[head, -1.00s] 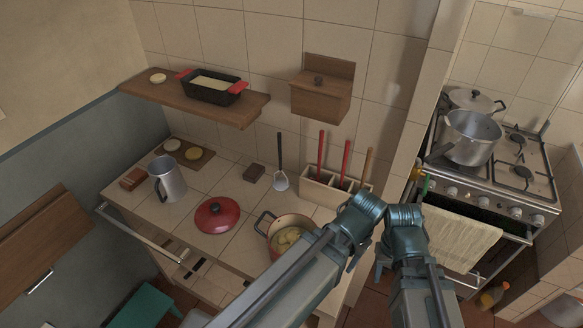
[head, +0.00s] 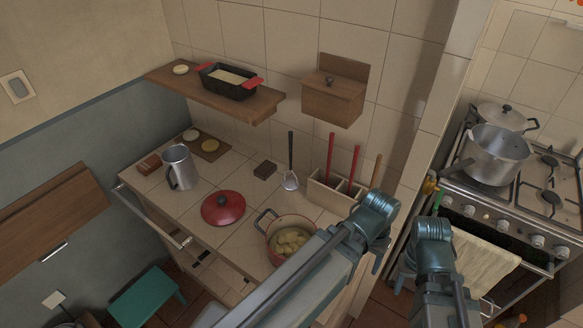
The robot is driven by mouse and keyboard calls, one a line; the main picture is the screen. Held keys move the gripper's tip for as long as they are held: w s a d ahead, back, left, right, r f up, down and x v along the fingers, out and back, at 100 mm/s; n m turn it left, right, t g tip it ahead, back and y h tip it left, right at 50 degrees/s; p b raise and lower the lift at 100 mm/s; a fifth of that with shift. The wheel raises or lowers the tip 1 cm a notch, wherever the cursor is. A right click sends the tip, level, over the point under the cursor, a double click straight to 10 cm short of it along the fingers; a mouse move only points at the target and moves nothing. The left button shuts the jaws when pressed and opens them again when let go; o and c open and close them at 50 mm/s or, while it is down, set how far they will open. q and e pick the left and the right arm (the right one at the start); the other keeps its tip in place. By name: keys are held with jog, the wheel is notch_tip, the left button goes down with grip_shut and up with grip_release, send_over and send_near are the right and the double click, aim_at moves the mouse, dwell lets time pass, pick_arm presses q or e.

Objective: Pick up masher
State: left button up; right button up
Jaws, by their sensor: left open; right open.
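A utensil that looks like the masher (head: 291,155) stands on the tiled counter against the back wall, left of the utensil holder. It has a long dark upright handle and a pale metal head at the bottom. Nothing touches it that I can see. Both my arms reach up from the lower edge of the head view, and their joints show right of the masher, in front of the counter's right end. Neither gripper's fingers can be seen; they are hidden behind or below the arm links.
A wooden holder (head: 325,194) with red and wooden handles stands right of the masher. A pot of potatoes (head: 270,233), a red lid (head: 223,208) and a metal jug (head: 180,167) are on the counter. A wall shelf (head: 166,79) and wooden box (head: 332,103) hang above.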

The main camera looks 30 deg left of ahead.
pick_arm(q)
jog(key=w+a+f+n+t+h+b, duration=0.2)
jog(key=w+a+n+h+b, duration=0.15)
jog(key=w+n, duration=0.3)
jog(key=n+t+y+b, duration=0.3)
jog(key=n+t+b, duration=1)
jog(key=n, duration=1.7)
send_near(290, 144)
notch_tip(290, 144, down, 3)
jog(key=t+p, duration=0.3)
jog(key=w, duration=0.8)
jog(key=shift+w+d+r, duration=0.1)
jog(key=shift+w+d, duration=0.1)
jog(key=shift+d, duration=0.05)
jog(key=shift+h, duration=0.25)
jog(key=w, duration=0.5)
jog(key=shift+w, duration=0.15)
grip_shut()
